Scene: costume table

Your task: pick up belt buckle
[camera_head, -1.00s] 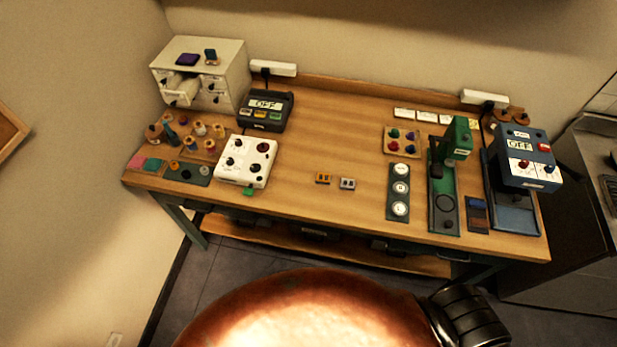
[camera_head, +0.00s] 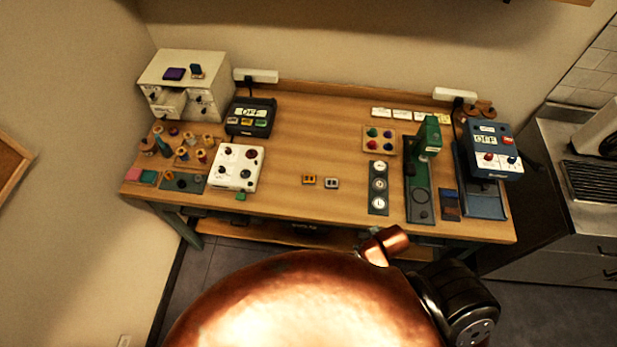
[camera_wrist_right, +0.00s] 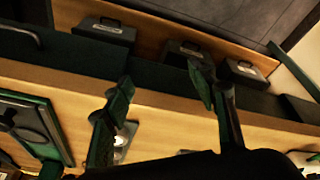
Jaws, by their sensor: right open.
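Two small buckle-like pieces lie side by side near the middle front of the table: an orange one (camera_head: 309,180) and a grey one (camera_head: 331,183). They are too small to tell for certain which is the belt buckle. My right gripper (camera_wrist_right: 160,92) shows in the right wrist view with its two dark green fingers spread and nothing between them. It hangs near the table's front edge, over the side with the dark strip of white discs (camera_head: 379,187). Neither small piece is clearly seen there. My left gripper is in no view.
The wooden table (camera_head: 285,150) is clear around the small pieces. A white knobbed box (camera_head: 238,167) stands to their left, a green press (camera_head: 421,165) and a blue device (camera_head: 490,150) to their right. Dark drawer boxes (camera_wrist_right: 105,28) sit below the tabletop.

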